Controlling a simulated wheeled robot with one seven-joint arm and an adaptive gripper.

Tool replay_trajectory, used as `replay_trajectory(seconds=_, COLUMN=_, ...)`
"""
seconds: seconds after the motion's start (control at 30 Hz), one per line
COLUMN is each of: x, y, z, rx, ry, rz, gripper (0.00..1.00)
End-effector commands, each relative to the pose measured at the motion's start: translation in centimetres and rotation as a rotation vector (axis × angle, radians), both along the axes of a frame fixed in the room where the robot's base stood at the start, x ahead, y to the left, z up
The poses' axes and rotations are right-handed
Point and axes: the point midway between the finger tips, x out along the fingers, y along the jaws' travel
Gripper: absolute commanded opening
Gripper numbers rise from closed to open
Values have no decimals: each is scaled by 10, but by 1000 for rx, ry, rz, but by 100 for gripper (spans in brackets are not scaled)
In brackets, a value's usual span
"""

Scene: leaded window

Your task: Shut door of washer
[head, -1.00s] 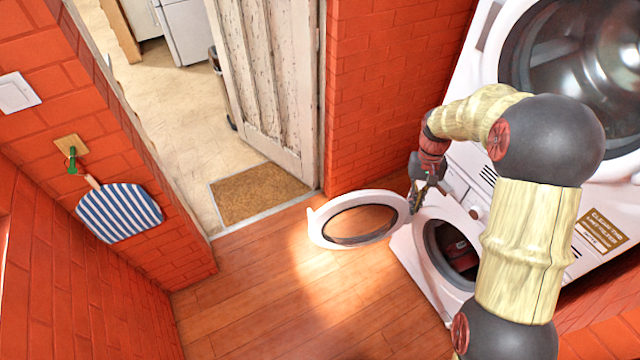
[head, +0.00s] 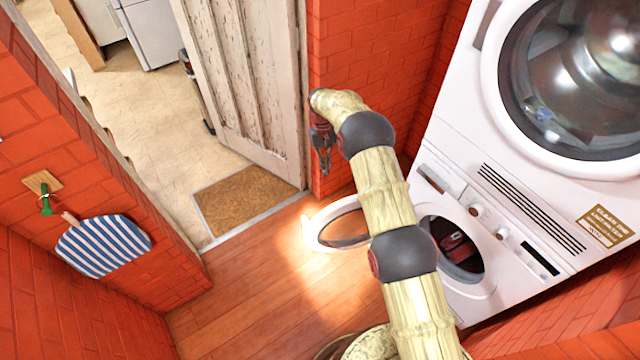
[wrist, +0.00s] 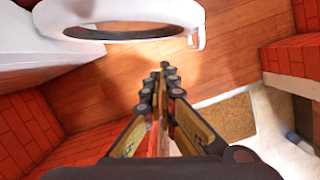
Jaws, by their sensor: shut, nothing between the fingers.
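The washer (head: 470,304) stands at the right, its round opening partly behind my arm. Its round white door (head: 318,229) is swung wide open to the left over the wood floor, partly hidden by my arm. The door ring also shows at the top of the wrist view (wrist: 120,12), with a latch tab at its right end. My gripper (head: 326,172) is in the air beyond and above the door, near the brick wall by the doorway. In the wrist view my gripper (wrist: 163,68) is shut and empty, pointing toward the floor, apart from the door.
A dryer (head: 490,110) sits on top of the washer. A brick wall (head: 365,60) and a worn wooden door (head: 240,75) stand behind. A doormat (head: 243,199) lies in the doorway. The wood floor (head: 255,300) left of the washer door is clear.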

Motion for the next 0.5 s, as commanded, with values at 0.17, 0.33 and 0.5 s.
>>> replay_trajectory(seconds=0.17, x=-6, y=-2, z=-25, rx=-1, ry=3, rz=1, gripper=0)
replay_trajectory(seconds=0.33, x=-14, y=-4, z=-58, rx=-1, ry=2, rz=0, gripper=0)
replay_trajectory(seconds=0.5, x=-22, y=-6, z=-90, rx=-1, ry=3, rz=0, gripper=0)
